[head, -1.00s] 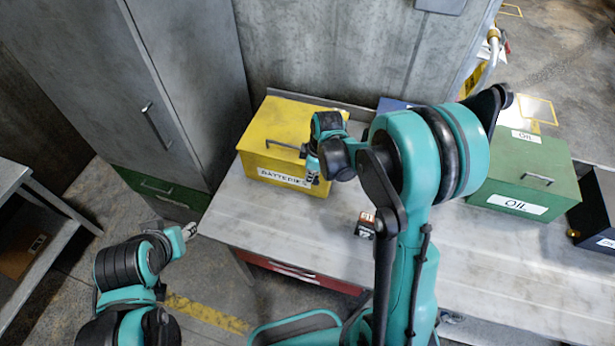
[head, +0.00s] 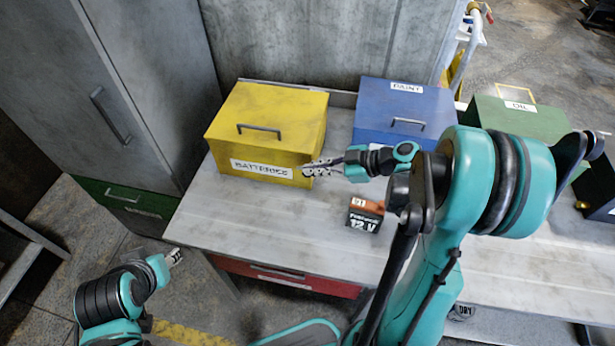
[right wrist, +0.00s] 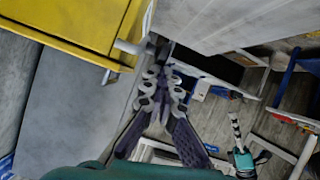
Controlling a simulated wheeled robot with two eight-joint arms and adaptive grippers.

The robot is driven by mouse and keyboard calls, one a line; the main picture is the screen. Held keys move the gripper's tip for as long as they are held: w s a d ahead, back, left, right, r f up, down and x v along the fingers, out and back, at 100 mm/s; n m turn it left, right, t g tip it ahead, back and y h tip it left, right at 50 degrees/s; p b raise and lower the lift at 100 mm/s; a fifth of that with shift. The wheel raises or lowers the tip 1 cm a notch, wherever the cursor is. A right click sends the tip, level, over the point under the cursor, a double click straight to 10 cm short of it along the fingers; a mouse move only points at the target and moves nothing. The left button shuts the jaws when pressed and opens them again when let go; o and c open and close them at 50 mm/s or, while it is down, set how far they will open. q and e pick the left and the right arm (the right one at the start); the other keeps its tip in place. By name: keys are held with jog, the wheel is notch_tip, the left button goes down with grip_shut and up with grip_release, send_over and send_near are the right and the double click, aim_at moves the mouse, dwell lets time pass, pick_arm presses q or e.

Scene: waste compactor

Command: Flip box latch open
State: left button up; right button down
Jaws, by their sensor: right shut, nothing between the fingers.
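The yellow box (head: 268,125), labelled BATTERIES, stands closed on the workbench in the head view. A dark bar handle (head: 259,130) lies along the front of its lid; no separate latch can be made out. My right gripper (head: 308,169) is shut and empty at the box's front right corner, close to its front face; I cannot tell if it touches. In the right wrist view the yellow box (right wrist: 65,27) fills the upper left, with a grey bar (right wrist: 130,47) at its edge near my fingertips. My left gripper (head: 174,257) hangs low, left of the bench; its jaws are too small to read.
A 12 V battery (head: 364,214) stands on the workbench (head: 290,222) below my right forearm. A blue PAINT box (head: 385,112) and a green OIL box (head: 525,120) stand to the right. A grey cabinet (head: 120,75) stands on the left. The bench is clear before the yellow box.

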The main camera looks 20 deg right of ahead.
pick_arm(q)
notch_tip(320, 180, down, 6)
jog(key=b, duration=0.4)
jog(key=shift+s+d+r, duration=0.1)
jog(key=shift+d+r, duration=0.05)
pick_arm(e)
jog(key=f, duration=0.1)
jog(key=s+d+f+t+y, duration=0.1)
jog(key=shift+d+f, duration=0.15)
jog(key=shift+f, duration=0.15)
pick_arm(q)
jog(key=shift+b, duration=0.3)
pick_arm(e)
jog(key=shift+f, duration=0.1)
